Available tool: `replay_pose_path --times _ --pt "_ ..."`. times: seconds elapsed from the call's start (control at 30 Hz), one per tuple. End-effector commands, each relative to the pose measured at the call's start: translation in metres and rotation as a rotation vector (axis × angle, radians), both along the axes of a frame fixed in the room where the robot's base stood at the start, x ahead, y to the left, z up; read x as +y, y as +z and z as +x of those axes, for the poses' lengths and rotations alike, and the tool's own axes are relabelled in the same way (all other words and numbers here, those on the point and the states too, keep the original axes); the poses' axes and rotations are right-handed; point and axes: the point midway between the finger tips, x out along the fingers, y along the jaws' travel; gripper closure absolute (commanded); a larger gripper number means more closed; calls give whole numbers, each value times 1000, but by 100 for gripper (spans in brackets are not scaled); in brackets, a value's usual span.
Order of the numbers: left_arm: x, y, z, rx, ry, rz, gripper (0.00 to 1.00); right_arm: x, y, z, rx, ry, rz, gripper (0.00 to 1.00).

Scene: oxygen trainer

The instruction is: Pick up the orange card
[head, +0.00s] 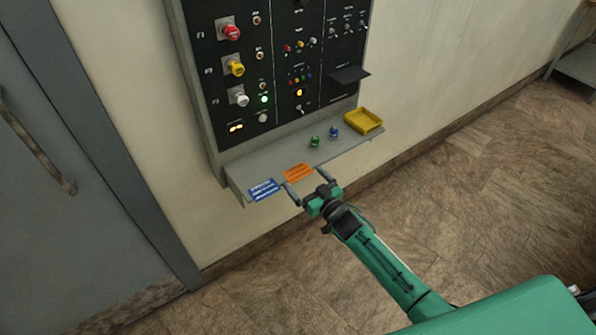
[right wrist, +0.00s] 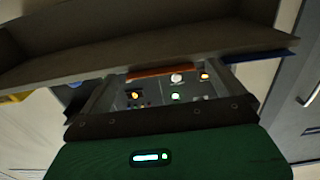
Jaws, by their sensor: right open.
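The orange card (head: 299,172) lies flat on the narrow grey shelf, close to its front edge. In the right wrist view its orange edge (right wrist: 163,71) shows between the two fingers, at the shelf's edge. My right gripper (head: 308,184) is open and empty. Its fingertips are at the shelf's front edge, one on each side of the orange card. I cannot tell whether they touch the card or the shelf. My left gripper is not in view.
A blue card (head: 264,190) lies just left of the orange one, near the left finger. Green (head: 315,141) and blue (head: 335,132) small parts and a yellow tray (head: 363,122) stand on the shelf (head: 245,172). A black control panel (head: 280,70) rises behind. A grey door (head: 70,180) is left.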

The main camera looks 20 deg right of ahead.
Motion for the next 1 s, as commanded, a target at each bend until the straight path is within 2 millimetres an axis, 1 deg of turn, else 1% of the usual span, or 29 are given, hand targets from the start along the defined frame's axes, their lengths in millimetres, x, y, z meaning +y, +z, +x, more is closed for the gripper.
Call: replay_pose_path --times 0.13,0.17,0.3,0.37,0.4,0.77,0.93,1.0 --pt "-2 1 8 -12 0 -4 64 0 0 0 0 0 0 0" --pt "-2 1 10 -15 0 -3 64 0 0 0 0 0 0 2" --pt "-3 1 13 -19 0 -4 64 0 0 0 0 0 0 29" --pt "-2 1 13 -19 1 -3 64 0 0 0 0 0 0 41" --pt "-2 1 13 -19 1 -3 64 0 0 0 0 0 -1 44" --pt "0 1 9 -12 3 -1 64 0 1 0 0 0 -1 44" --pt "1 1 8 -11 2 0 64 -1 11 0 -2 0 -2 44" --pt "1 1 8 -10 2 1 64 -1 20 0 -4 0 -2 44"
